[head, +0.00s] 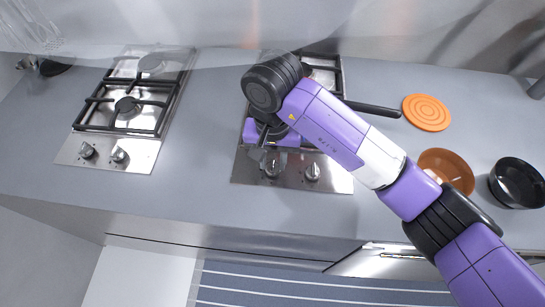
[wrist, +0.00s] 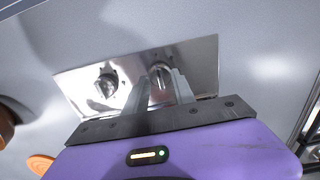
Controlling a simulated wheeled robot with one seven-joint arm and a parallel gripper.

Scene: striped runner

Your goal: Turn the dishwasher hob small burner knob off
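The right-hand hob (head: 320,181) has two metal knobs on its front strip. Its left knob (head: 272,165) is at my gripper (head: 266,152); its right knob (head: 312,172) stands clear. In the wrist view the near knob (wrist: 160,75) shows between the two grey fingertips of my gripper (wrist: 160,80). The fingers are apart, one on each side of the knob; I cannot tell if they touch it. The other knob (wrist: 107,85) is to the left there, outside the fingers. My arm hides much of this hob's burner area. The knob markings are too small to read.
A second hob (head: 125,110) with two knobs is at the left. A dark pan handle (head: 373,108) sticks out right behind my arm. An orange trivet (head: 427,112), a brown bowl (head: 447,168) and a black bowl (head: 517,183) are at the right. The counter between the hobs is clear.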

